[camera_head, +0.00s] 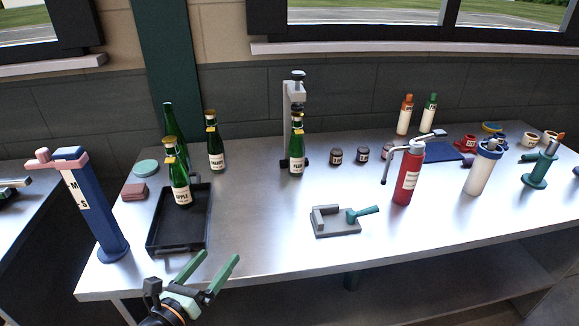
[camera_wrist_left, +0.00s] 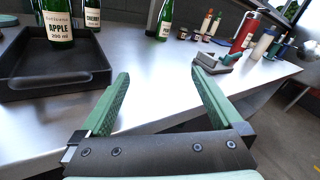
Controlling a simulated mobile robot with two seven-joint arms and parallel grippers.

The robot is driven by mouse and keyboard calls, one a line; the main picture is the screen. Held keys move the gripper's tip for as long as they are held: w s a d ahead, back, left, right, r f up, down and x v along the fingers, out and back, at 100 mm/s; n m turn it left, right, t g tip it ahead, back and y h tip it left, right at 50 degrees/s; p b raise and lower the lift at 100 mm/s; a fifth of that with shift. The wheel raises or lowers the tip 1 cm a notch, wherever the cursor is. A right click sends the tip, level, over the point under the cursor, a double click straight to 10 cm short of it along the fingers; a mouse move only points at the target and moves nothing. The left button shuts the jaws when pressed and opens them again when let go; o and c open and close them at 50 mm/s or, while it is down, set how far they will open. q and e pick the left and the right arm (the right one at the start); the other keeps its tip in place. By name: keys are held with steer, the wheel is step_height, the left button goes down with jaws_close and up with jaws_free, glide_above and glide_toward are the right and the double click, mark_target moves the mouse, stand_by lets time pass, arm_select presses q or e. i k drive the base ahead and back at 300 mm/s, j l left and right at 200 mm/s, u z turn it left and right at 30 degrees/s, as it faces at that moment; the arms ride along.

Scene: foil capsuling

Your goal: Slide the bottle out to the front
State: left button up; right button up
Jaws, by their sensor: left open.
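A green bottle labelled PEAR (camera_head: 297,150) with a gold neck stands upright under the head of a grey capsuling stand (camera_head: 292,92), against its column. The same bottle shows at the top of the left wrist view (camera_wrist_left: 165,22), its upper part cut off. My left gripper (camera_head: 220,257) is open and empty at the table's front edge, well in front and to the left of that bottle. Its two green fingers (camera_wrist_left: 160,72) are spread apart over the bare table edge in the left wrist view. My right gripper is not in view.
A black tray (camera_head: 180,249) holds the APPLE bottle (camera_head: 180,189); the CHERRY bottle (camera_head: 215,146) stands behind. A blue post (camera_head: 92,215) is far left. A grey fixture with a teal handle (camera_head: 335,221) and a red dispenser (camera_head: 408,175) stand right. Table before the PEAR bottle is clear.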

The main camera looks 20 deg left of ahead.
mark_target(296, 147)
steer(key=i+l, duration=0.1)
steer(key=i, duration=0.45)
steer(key=i+l, duration=0.15)
steer(key=i, duration=0.35)
